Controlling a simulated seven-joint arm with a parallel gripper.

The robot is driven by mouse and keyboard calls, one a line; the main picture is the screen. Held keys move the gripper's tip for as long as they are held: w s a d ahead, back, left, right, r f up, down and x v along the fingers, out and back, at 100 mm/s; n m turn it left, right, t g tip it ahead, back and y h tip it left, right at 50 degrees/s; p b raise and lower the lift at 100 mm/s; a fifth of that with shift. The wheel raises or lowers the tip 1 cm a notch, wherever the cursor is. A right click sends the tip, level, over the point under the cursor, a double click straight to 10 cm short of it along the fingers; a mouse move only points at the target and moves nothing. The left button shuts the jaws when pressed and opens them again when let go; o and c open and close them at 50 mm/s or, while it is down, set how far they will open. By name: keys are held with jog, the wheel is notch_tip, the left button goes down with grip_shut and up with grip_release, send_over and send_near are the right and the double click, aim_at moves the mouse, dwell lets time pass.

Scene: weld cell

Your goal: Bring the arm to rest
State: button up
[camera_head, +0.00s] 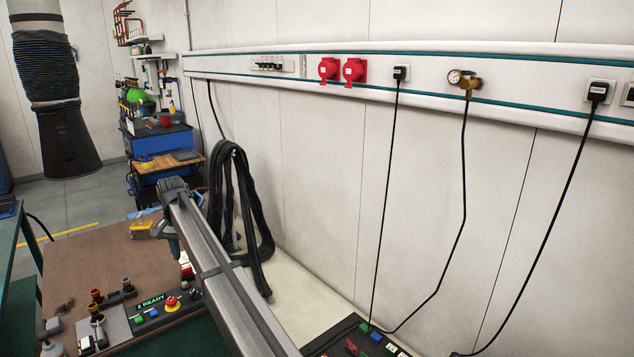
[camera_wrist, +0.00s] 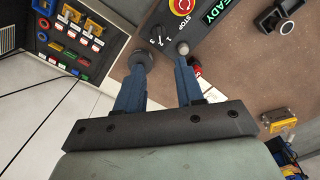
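My gripper shows in the wrist view (camera_wrist: 163,58) with its two blue fingers standing apart. Nothing is visible clamped between them, and the brown bench top shows in the gap. The finger ends lie in front of the near edge of a dark control panel (camera_wrist: 213,22); I cannot tell whether they touch anything. In the head view my arm reaches from the bottom middle up and left over the bench (camera_head: 95,250).
The panel has a red stop button (camera_head: 172,303) and a green READY sign (camera_head: 151,301). A yellow item (camera_head: 141,229) lies at the bench's back. A second button panel (camera_head: 355,340) stands at the bottom. Black cables (camera_head: 235,200) hang on the right wall.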

jog(key=s+d+f+n, duration=0.2)
jog(key=s+d+f, duration=0.4)
jog(key=d+f, duration=0.65)
jog(key=s+d+f+n, duration=0.1)
jog(key=s+d+f, duration=0.6)
jog(key=d+f, duration=0.5)
jog(key=s+d+f+n, duration=0.2)
jog(key=s+d+f, duration=0.4)
jog(key=d+f, duration=0.6)
jog(key=s+d+f+m+g, duration=0.2)
jog(key=s+d+f, duration=0.4)
jog(key=s+d, duration=0.3)
jog(key=s+d+f+m+g, duration=0.1)
jog(key=s+d+f+g, duration=0.1)
jog(key=s+d+f, duration=0.4)
jog(key=s+d+f+m+g, duration=0.2)
jog(key=s+d+f, duration=0.4)
jog(key=s+d, duration=0.6)
jog(key=shift+s+d+f+m+g, duration=0.15)
jog(key=shift+s+f+m+g, duration=0.2)
jog(key=shift+s, duration=2.35)
